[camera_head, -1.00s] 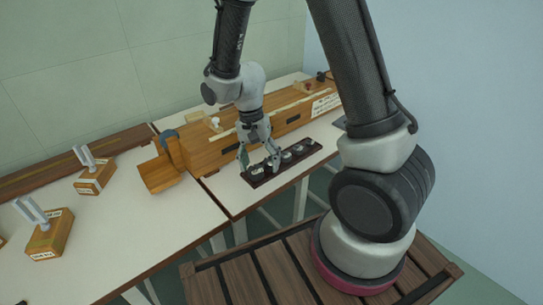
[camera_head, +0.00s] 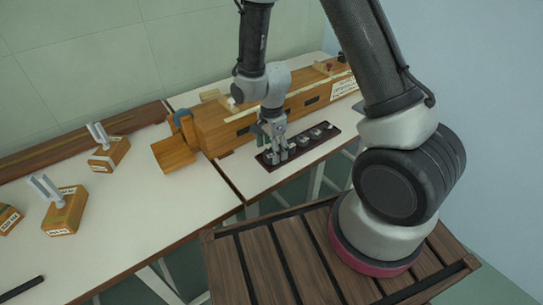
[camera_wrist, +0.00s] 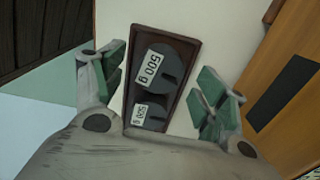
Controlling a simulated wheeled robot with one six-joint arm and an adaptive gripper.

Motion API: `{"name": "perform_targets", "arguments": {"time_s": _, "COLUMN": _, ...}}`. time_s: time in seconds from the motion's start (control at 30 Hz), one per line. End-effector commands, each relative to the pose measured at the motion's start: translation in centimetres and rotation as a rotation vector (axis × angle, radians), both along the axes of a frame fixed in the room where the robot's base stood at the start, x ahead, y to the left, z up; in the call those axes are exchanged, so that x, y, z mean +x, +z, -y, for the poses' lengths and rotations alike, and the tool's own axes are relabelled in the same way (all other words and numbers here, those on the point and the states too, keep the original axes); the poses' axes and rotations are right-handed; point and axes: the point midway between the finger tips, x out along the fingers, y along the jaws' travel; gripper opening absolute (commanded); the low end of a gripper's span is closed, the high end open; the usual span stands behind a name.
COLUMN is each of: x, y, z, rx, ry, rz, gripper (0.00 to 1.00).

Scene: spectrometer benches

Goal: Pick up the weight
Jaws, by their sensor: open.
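A dark tray (camera_head: 326,140) with several round slotted weights (camera_head: 303,140) lies near the front edge of the white bench. In the wrist view, part of the tray (camera_wrist: 192,48) shows with a large dark weight labelled 500 g (camera_wrist: 179,71) and a smaller labelled weight (camera_wrist: 155,119) nearer me. My gripper (camera_head: 275,158) points down over the tray's left end. In the wrist view my gripper (camera_wrist: 163,82) is open, with a green-padded finger on either side of the tray. I see no weight held. The gripper hides part of the tray's left end.
A long wooden spectrometer box (camera_head: 235,128) stands close behind the tray. Wooden blocks with upright prongs (camera_head: 64,211) (camera_head: 108,154) stand on the left bench. A dark bar (camera_head: 22,290) lies at its front left. The left bench's middle is clear.

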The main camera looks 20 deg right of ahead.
Motion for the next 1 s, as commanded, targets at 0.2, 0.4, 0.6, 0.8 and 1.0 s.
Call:
{"name": "perform_targets", "arguments": {"time_s": 0.2, "x": 0.01, "y": -0.99, "z": 0.0, "rx": 0.0, "ry": 0.0, "rz": 0.001, "gripper": 0.73}}
{"name": "perform_targets", "arguments": {"time_s": 0.4, "x": 0.0, "y": -0.95, "z": 0.0, "rx": 0.0, "ry": 0.001, "rz": 0.0, "gripper": 0.56}}
{"name": "perform_targets", "arguments": {"time_s": 0.6, "x": 0.0, "y": -0.94, "z": -0.01, "rx": 0.0, "ry": 0.001, "rz": 0.0, "gripper": 0.2}}
{"name": "perform_targets", "arguments": {"time_s": 0.8, "x": 0.03, "y": -0.92, "z": -0.02, "rx": 0.0, "ry": 0.001, "rz": 0.001, "gripper": 0.06}}
{"name": "perform_targets", "arguments": {"time_s": 1.0, "x": 0.06, "y": -0.46, "z": -0.03, "rx": 0.001, "ry": 0.001, "rz": 0.002, "gripper": 0.06}}
